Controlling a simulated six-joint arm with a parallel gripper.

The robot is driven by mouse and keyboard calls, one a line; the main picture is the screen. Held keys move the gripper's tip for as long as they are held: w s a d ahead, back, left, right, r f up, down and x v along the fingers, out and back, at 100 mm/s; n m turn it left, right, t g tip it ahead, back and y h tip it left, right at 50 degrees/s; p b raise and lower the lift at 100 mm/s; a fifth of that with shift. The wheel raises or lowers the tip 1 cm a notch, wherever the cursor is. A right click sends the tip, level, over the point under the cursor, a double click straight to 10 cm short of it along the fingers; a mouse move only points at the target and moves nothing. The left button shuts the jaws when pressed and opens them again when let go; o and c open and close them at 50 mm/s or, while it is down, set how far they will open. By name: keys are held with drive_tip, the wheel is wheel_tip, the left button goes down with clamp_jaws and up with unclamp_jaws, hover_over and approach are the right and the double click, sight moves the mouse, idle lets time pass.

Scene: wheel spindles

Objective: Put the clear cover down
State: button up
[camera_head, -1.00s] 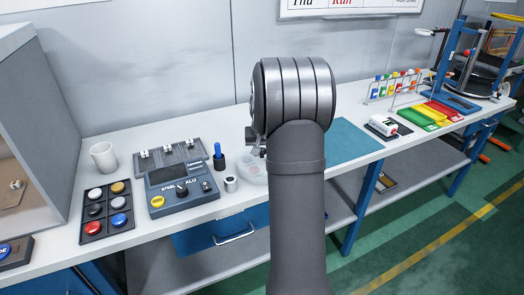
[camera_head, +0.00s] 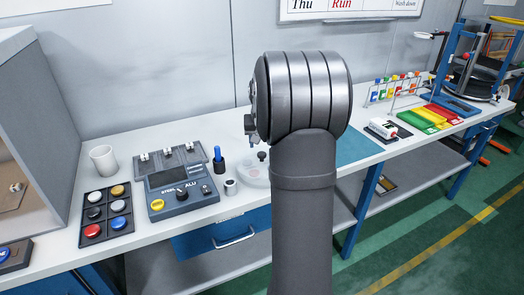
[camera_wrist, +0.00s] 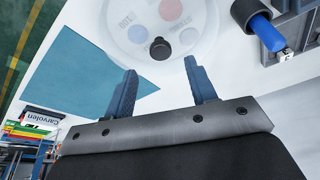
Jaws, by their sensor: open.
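The clear cover (camera_wrist: 122,42) is a round transparent lid with a black knob (camera_wrist: 159,48). In the wrist view it sits over a pale round dish with pink, blue and grey discs showing through. In the head view the cover (camera_head: 252,176) rests on the bench beside my arm, partly hidden by it, with its knob showing. My gripper (camera_wrist: 160,70) is open and empty. In the wrist view its two blue fingers are apart, with the knob just beyond the tips and between them sideways. In the head view my arm hides most of the gripper.
A blue-handled tool (camera_head: 218,157) in a black holder and a small metal cylinder (camera_head: 231,187) stand left of the cover. A grey control box (camera_head: 170,204) is farther left. A teal mat (camera_head: 358,146) lies clear to the right.

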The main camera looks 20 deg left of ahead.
drive_tip(key=v, duration=0.5)
drive_tip(key=shift+f, duration=0.1)
drive_tip(key=x, duration=1.2)
drive_tip(key=shift+f, duration=0.3)
wheel_tip(320, 180, up, 3)
drive_tip(key=shift+r, duration=0.75)
